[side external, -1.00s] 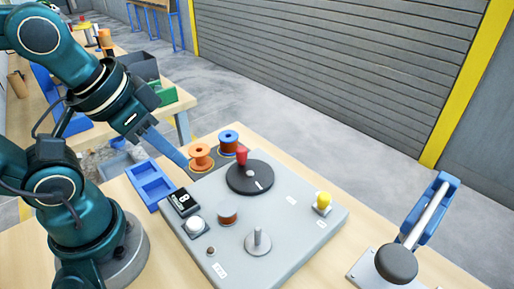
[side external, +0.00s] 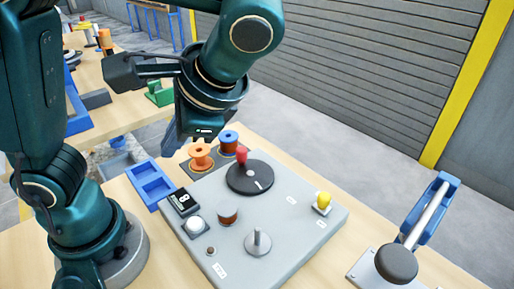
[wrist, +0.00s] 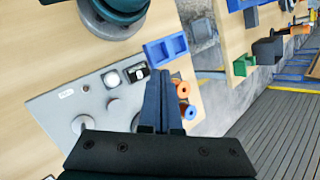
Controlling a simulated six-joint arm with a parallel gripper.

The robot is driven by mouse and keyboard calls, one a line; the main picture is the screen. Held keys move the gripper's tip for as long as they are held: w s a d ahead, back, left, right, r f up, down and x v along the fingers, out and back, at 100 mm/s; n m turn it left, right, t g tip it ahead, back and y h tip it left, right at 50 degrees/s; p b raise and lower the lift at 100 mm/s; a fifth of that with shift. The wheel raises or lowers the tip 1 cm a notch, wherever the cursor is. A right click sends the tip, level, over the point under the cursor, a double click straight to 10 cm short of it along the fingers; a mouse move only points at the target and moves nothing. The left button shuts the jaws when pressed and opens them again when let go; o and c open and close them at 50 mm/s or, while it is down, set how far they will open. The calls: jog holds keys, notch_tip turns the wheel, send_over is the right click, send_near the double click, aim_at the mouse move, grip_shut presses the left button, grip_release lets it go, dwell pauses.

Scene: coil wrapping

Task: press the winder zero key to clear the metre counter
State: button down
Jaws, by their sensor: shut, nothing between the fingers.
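A black counter box (side external: 184,202) with a lit display sits at the left edge of the grey winder panel (side external: 295,225). A white round key (side external: 195,225) stands on a square base just in front of it. The wrist view also shows the key (wrist: 112,79) and the counter (wrist: 139,73). My gripper (side external: 169,149) is above and behind the counter, near the blue tray, apart from the key. Its blue fingers (wrist: 161,84) are together and empty in the wrist view. The counter digits are too small to read surely.
An orange spool (side external: 200,156), a blue spool (side external: 228,143) and a blue tray (side external: 150,184) stand behind.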

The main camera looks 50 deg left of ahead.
aim_at(200, 226)
jog(key=d+f+m+y, duration=0.1)
jog(key=d+f+m, duration=0.1)
jog(key=d, duration=0.1)
jog(key=shift+d+f+t+y, duration=0.2)
jog(key=shift+t+y, duration=0.1)
jog(key=shift+y, duration=0.1)
jog(key=shift+f, duration=0.15)
jog(key=shift+f, duration=4.25)
jog(key=shift+f, duration=0.4)
jog(key=shift+f, duration=0.45)
jog(key=shift+r, duration=0.9)
